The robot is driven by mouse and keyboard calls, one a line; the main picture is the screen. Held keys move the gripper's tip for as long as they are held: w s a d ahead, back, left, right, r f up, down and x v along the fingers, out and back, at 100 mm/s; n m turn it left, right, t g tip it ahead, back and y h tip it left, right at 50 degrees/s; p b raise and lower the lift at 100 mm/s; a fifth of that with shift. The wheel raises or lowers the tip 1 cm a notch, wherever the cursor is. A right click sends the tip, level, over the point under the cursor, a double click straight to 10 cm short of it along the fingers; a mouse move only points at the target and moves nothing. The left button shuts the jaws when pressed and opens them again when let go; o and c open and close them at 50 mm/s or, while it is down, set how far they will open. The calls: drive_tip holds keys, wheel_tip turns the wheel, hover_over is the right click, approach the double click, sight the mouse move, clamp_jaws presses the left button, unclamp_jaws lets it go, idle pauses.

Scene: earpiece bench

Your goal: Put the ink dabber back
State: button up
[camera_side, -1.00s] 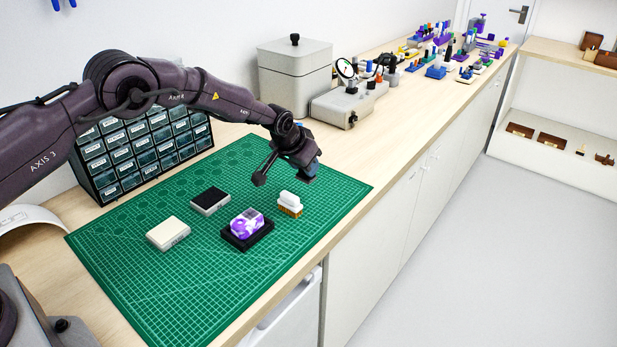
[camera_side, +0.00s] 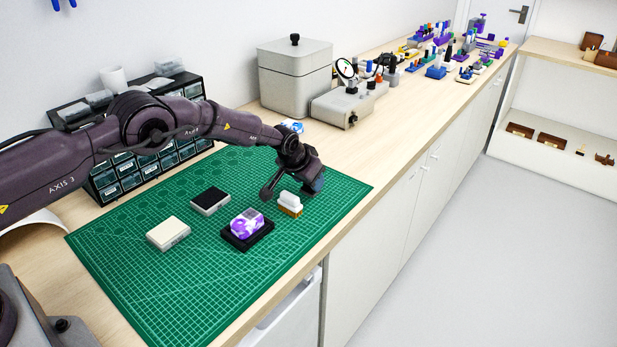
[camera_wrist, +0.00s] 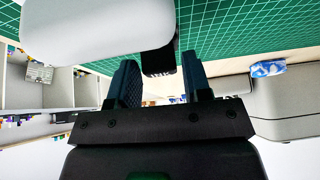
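A piece with a white rounded handle and a tan, bristle-like base (camera_side: 290,205) stands upright on the green mat. I cannot be sure it is the ink dabber. In the wrist view my two fingers (camera_wrist: 158,70) are spread. A large white rounded surface (camera_wrist: 90,25) is close to the camera and a black item (camera_wrist: 158,60) shows between the fingertips; I cannot tell what it is. A black-topped pad (camera_side: 210,200) lies left of the gripper.
A purple-and-white block (camera_side: 247,222) sits in a black tray (camera_side: 236,242). A cream box (camera_side: 168,233) lies on the cutting mat (camera_side: 150,290). A drawer cabinet (camera_side: 107,187) and a lidded grey bin (camera_side: 293,80) stand behind. The mat's near part is clear.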

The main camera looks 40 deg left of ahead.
drive_tip(key=shift+o, duration=0.9)
drive_tip(key=shift+r, duration=0.2)
drive_tip(key=v, duration=1.2)
